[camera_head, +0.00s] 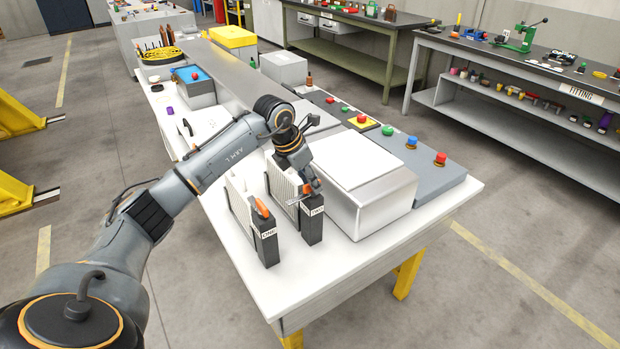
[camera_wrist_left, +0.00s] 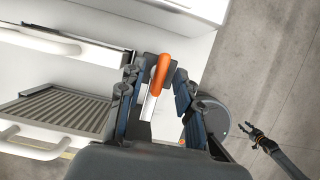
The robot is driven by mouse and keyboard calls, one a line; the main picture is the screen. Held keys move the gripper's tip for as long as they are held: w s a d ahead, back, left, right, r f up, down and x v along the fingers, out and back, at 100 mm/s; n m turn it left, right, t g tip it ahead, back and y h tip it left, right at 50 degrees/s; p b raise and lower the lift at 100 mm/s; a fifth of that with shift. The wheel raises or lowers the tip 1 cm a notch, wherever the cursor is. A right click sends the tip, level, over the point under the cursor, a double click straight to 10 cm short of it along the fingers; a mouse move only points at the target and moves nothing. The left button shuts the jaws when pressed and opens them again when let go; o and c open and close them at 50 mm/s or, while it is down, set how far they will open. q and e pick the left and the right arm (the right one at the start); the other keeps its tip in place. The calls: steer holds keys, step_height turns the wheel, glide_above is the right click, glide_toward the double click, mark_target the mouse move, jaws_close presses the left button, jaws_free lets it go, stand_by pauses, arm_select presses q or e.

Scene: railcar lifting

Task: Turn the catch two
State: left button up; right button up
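Two dark catch blocks stand near the front of the white table. The right one, catch two (camera_head: 311,220), has a white label that seems to read TWO. Its orange lever (camera_wrist_left: 161,74) stands between the fingers of my left gripper (camera_wrist_left: 157,98) in the left wrist view. The fingers are open, with a gap on both sides of the lever. In the head view my left gripper (camera_head: 308,190) hangs over this block and mostly hides the lever. The other catch (camera_head: 266,240) has its orange lever (camera_head: 261,207) in plain view. My right gripper (camera_wrist_left: 256,138) shows small in the wrist view, empty, fingers apart.
A white box (camera_head: 372,190) stands close right of catch two. Beyond it is a grey panel (camera_head: 425,165) with coloured buttons. Pale ribbed panels (camera_head: 240,205) stand behind the catches. The front part of the white table (camera_head: 310,285) is clear.

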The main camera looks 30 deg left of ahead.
arm_select(q)
steer(key=shift+f, duration=0.15)
steer(key=shift+c, duration=0.4)
jaws_close()
